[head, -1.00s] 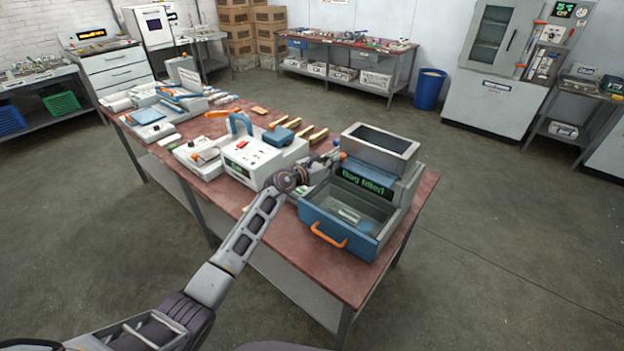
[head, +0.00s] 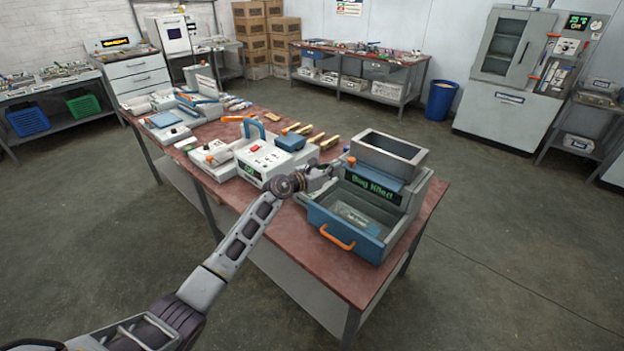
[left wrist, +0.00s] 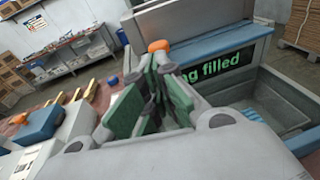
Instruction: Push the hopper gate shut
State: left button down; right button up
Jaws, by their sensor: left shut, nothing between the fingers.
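The grey hopper (head: 388,154) sits on top of the press at the table's right end. A blue gate plate (head: 375,179) shows under the hopper, above the green "Bag filled" display (head: 371,188). An orange knob (head: 351,161) is at the plate's left end. My left gripper (head: 328,169) is shut and empty, just left of the knob. In the left wrist view the closed green-padded fingers (left wrist: 160,72) point at the orange knob (left wrist: 160,46); I cannot tell whether they touch it. The blue plate (left wrist: 210,44) runs right from there. My right gripper is out of view.
Below the display is an open blue-fronted drawer (head: 343,236) with an orange handle (head: 337,238) and a clear bag inside. A white machine (head: 262,164) with a blue handle stands left of my gripper. The table's front right corner is bare.

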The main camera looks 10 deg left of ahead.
pick_arm(q)
jog(key=v, duration=0.9)
jog(key=shift+b, duration=0.3)
jog(key=shift+s, duration=0.1)
dwell(0.4)
